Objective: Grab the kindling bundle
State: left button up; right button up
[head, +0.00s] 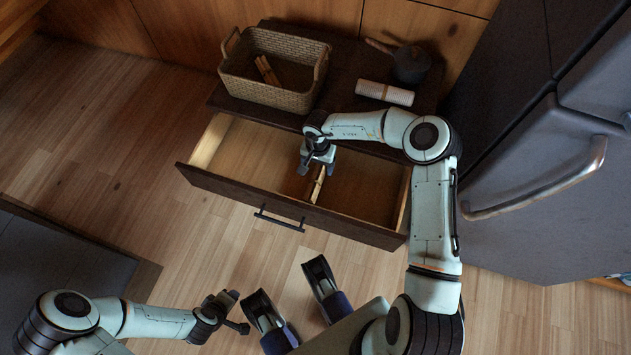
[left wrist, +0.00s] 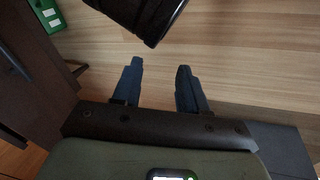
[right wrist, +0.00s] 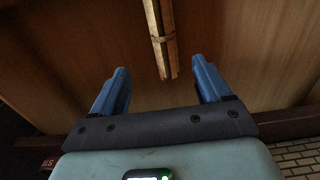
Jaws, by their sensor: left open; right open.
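A kindling bundle (head: 317,187) of thin pale sticks lies in the open drawer (head: 240,186), near its middle. My right gripper (head: 317,164) is over the drawer, at the back end of the bundle. In the right wrist view the bundle (right wrist: 160,38) shows a tie around it. Its near end reaches toward the gap between the open blue fingers (right wrist: 160,88), which are apart from it and hold nothing. My left gripper (head: 238,311) is open and empty, well in front of the drawer; its fingers (left wrist: 157,85) show floor between them.
A woven basket (head: 265,95) with some sticks (head: 267,70) in it stands on the dark cabinet top (head: 340,75). A pale ribbed roll (head: 384,93) and a dark pan (head: 410,65) are beside it. A dark fridge (head: 530,225) stands close on the right.

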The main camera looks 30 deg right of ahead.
jog(key=b, duration=0.1)
send_over(315, 182)
jog(key=f, duration=0.2)
jog(key=d+f, duration=0.1)
jog(key=f, duration=0.1)
notch_tip(315, 182, down, 2)
jog(key=shift+a+f+b, duration=0.1)
jog(key=shift+f+b, duration=0.1)
jog(key=shift+b, duration=0.3)
jog(key=f, duration=0.1)
jog(key=f+b, duration=0.1)
jog(key=f, duration=0.1)
jog(key=f+b, duration=0.1)
jog(key=f, duration=0.1)
jog(key=shift+w+a+f, duration=0.1)
jog(key=shift+a+f, duration=0.05)
jog(key=shift+a, duration=0.25)
pick_arm(q)
jog(key=s+a+f+g, duration=0.1)
jog(key=s+f+g, duration=0.1)
jog(key=s+f, duration=0.3)
notch_tip(315, 182, down, 2)
jog(key=shift+s+a+f+n, duration=0.1)
jog(key=shift+s+a+n, duration=0.2)
jog(key=shift+a, duration=0.1)
pick_arm(e)
jog(key=c, duration=1.2)
